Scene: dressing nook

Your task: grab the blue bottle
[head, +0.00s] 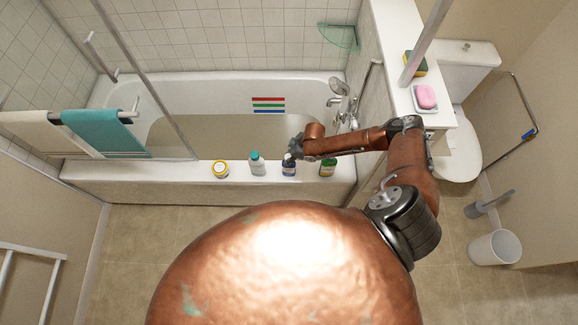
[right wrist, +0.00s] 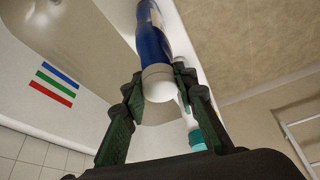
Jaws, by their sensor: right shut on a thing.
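The blue bottle (head: 289,169) stands on the front ledge of the bathtub, between a white bottle with a teal cap (head: 257,164) and a green bottle with a yellow label (head: 328,168). My right gripper (head: 291,155) is at its top. In the right wrist view, the blue bottle (right wrist: 151,40) has a white cap, and the fingers of my right gripper (right wrist: 158,82) are shut on it at the cap end. I cannot tell whether its base still touches the ledge. My left gripper is not in view.
A round yellow-and-white jar (head: 220,169) stands farther left on the ledge. The bathtub (head: 218,95) lies behind, with towels (head: 100,131) on a rail at left. A pink soap (head: 426,97) sits on the right-hand counter. A bin (head: 495,247) stands on the floor at right.

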